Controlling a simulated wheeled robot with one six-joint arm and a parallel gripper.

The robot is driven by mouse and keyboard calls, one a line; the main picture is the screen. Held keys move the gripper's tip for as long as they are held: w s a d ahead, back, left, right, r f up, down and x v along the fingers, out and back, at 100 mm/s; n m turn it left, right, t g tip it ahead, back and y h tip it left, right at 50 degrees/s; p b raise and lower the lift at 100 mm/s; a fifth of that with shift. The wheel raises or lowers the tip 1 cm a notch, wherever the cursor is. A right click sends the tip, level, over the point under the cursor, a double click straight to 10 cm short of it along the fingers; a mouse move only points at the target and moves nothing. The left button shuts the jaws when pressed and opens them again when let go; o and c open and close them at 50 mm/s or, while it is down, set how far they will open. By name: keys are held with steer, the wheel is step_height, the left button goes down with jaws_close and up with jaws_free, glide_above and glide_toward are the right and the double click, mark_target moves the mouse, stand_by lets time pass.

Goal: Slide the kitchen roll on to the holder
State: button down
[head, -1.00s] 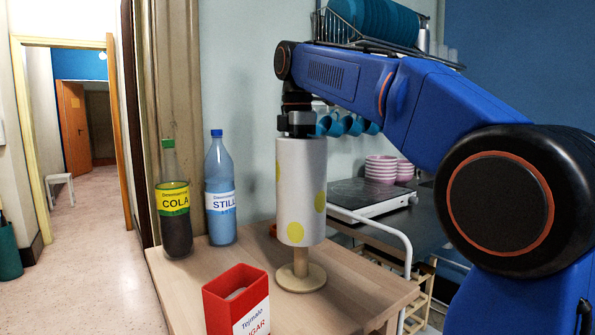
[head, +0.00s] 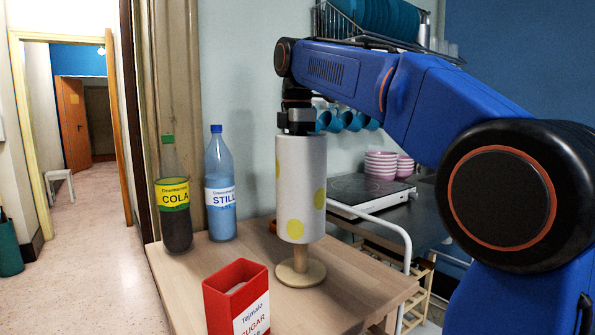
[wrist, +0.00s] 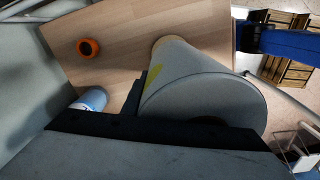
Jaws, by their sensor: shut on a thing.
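The kitchen roll (head: 301,188) is white with yellow spots and hangs upright below my gripper (head: 297,130) in the head view. My gripper is shut on its upper end. The roll sits above the round wooden base of the holder (head: 301,273), with a short length of the post showing between them. The upper part of the post is hidden, seemingly inside the roll. In the wrist view the roll (wrist: 195,85) is beside the dark jaw, and its top hole is mostly hidden.
A cola bottle (head: 174,205) and a still water bottle (head: 220,190) stand to the left on the wooden table (head: 345,305). A red sugar box (head: 237,300) stands in front. A white rail (head: 385,225) and a hob (head: 365,192) are to the right.

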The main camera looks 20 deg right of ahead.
steer(key=shift+f, duration=4.75)
steer(key=c, duration=1.3)
jaws_free()
steer(key=shift+c, duration=0.2)
step_height(320, 180, up, 12)
